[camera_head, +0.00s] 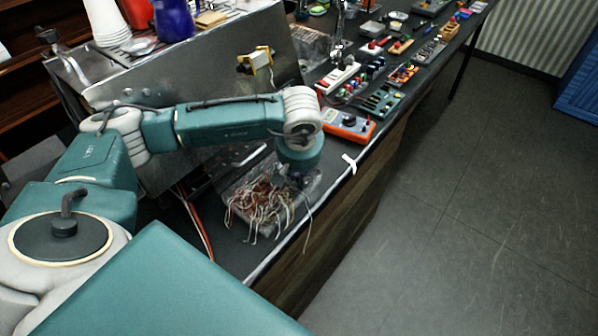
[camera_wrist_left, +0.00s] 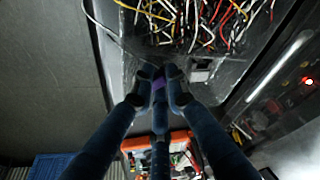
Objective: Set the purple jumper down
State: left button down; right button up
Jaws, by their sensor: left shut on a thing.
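My left gripper (camera_wrist_left: 160,84) is shut on the purple jumper (camera_wrist_left: 158,83), and only a small purple bit shows between its fingertips in the left wrist view. In the head view the left gripper (camera_head: 298,180) points down at the right edge of the clear box of wires, mostly hidden by its own wrist. The jumper cannot be made out there. My right gripper is in neither view.
The clear box (camera_head: 312,190) holds tangled red, white and yellow wires (camera_head: 262,205). An orange meter (camera_head: 347,125) lies behind it on the dark bench. Boards and parts crowd the far bench. A metal brewer panel (camera_head: 200,75) stands left. The bench's front edge is close by.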

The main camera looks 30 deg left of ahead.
pick_arm(q)
jog(key=shift+f, duration=0.2)
jog(key=shift+f+b, duration=0.2)
jog(key=shift+b, duration=0.1)
jog(key=c, duration=1.9)
grip_release()
jog(key=shift+o, duration=0.2)
jog(key=shift+r, duration=0.1)
jog(key=shift+r+p, duration=0.25)
jog(key=shift+p, duration=0.1)
jog(key=shift+d+r+b, duration=0.15)
jog(key=shift+r+b, duration=0.15)
jog(key=shift+b, duration=0.1)
jog(key=b+v, duration=0.3)
jog(key=v, duration=0.8)
